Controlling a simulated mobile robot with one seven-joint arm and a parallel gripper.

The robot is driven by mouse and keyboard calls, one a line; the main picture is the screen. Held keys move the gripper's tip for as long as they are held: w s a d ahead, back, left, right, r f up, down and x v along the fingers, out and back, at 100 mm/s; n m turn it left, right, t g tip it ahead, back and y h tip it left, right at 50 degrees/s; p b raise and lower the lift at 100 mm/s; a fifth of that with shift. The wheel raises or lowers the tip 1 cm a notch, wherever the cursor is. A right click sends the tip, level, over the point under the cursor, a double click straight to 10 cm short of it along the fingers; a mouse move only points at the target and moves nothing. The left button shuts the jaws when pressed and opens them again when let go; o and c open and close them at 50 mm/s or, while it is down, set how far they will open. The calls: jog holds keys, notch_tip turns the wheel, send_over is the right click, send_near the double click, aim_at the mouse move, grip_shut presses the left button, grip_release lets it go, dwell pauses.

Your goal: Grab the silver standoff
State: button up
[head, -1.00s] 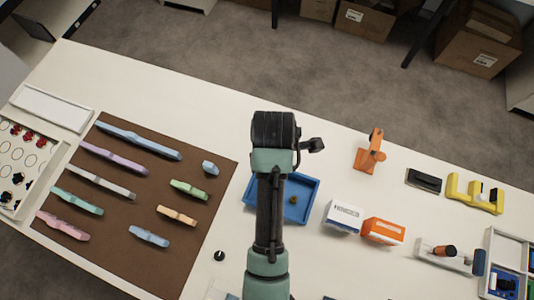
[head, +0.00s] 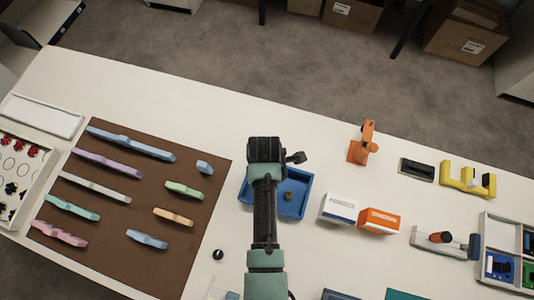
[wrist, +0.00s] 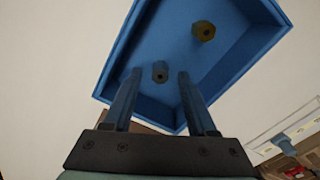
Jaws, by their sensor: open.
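A silver-grey hexagonal standoff (wrist: 160,72) stands on the floor of the blue tray, seen in the wrist view. A brass standoff (wrist: 203,31) stands farther toward the upper right in the same tray. My gripper (wrist: 159,76) is open; its two fingers extend over the tray and appear on either side of the silver standoff, with nothing held. I cannot tell how far the fingertips are above it. In the head view my arm covers the left part of the blue tray (head: 309,193) and hides the silver standoff; the brass one (head: 289,197) shows.
White (head: 339,208) and orange (head: 379,220) boxes stand right of the tray. A brown mat (head: 115,223) with several pastel tools lies to the left. A small dark knob (head: 217,255) is near the mat. An orange tool (head: 361,142) stands behind, on clear table.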

grip_shut()
dwell(0.4)
